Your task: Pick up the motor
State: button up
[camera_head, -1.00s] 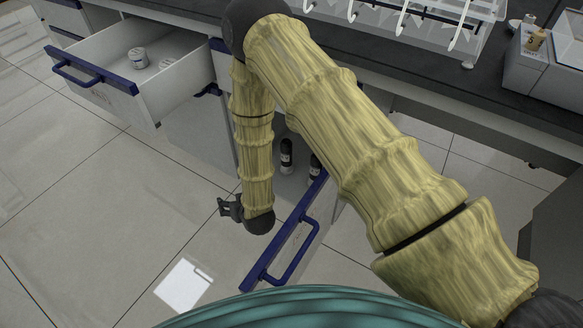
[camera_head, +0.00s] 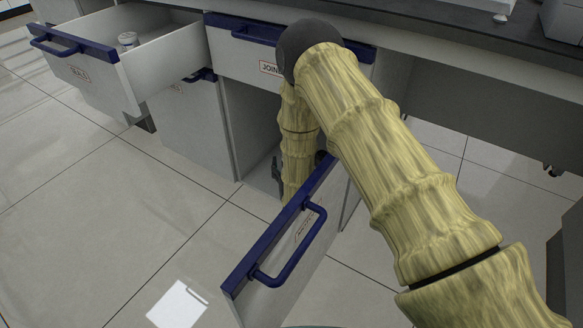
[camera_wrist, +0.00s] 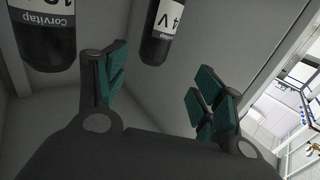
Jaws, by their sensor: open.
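Two black cylinders with white labels, which look like motors, stand in the cabinet in the wrist view. The left motor (camera_wrist: 47,45) reads "Corvitap" and is cut off by the top edge. The right motor (camera_wrist: 158,45) has a label ending in "4 V", upside down in the picture. My gripper (camera_wrist: 160,75) is open with teal pads and nothing between them. The right motor appears beyond the gap, apart from the fingers. In the head view my gripper (camera_head: 277,175) shows only in part at the cabinet opening. My arm hides most of the cabinet inside there.
A cabinet door with a blue handle (camera_head: 292,245) stands open in front of the cabinet. A closed drawer (camera_head: 238,55) lies above the cabinet. The tiled floor (camera_head: 110,215) at left is clear.

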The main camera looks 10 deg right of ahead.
jog(key=w+d+b, duration=0.2)
jog(key=w+b, duration=0.4)
jog(key=w, duration=0.4)
jog(key=shift+w+f, duration=0.15)
jog(key=shift+w, duration=0.25)
jog(key=shift+d, duration=0.1)
grip_shut()
